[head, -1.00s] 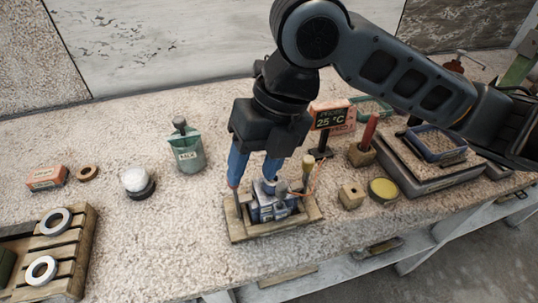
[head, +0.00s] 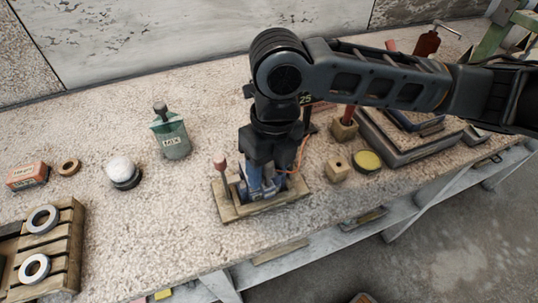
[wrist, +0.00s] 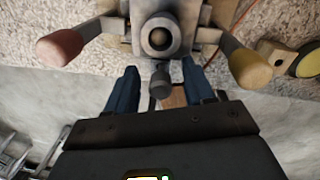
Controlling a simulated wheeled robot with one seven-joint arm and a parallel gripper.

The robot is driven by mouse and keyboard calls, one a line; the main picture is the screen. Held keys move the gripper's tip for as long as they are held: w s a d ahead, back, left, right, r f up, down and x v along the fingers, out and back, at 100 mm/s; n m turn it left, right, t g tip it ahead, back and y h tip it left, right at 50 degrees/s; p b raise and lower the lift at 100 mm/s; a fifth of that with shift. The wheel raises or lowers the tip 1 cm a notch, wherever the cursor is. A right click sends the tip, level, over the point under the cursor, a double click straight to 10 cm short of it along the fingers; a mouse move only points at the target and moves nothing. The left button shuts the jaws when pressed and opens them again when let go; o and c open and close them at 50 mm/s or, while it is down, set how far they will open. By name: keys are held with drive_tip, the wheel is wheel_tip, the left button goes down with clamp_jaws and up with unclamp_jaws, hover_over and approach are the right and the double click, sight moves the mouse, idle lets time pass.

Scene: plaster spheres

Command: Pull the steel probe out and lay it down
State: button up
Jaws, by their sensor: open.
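A blue-grey metal mould (head: 243,190) sits in a shallow wooden tray (head: 240,213) on the bench. In the wrist view, the mould's round grey mouth (wrist: 159,36) is at the top centre, between a pink-ended handle (wrist: 62,48) and a tan-ended handle (wrist: 250,70). A dark knobbed stem, seemingly the steel probe (wrist: 160,74), stands between my fingers with gaps on both sides. My gripper (head: 262,184) points down over the mould with its blue fingers open; they also show in the wrist view (wrist: 160,94). The probe is hidden in the head view.
An orange wire (head: 301,152) runs beside the mould. A drilled wooden block (head: 337,170) and a yellow-topped tin (head: 367,161) stand to the right. Bare bench lies between ball and tray.

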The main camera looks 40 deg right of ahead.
drive_tip(key=shift+f, duration=0.1)
clamp_jaws()
drive_tip(key=c, duration=0.7)
unclamp_jaws()
clamp_jaws()
drive_tip(key=shift+r+p, duration=1.95)
drive_tip(key=shift+r, duration=1)
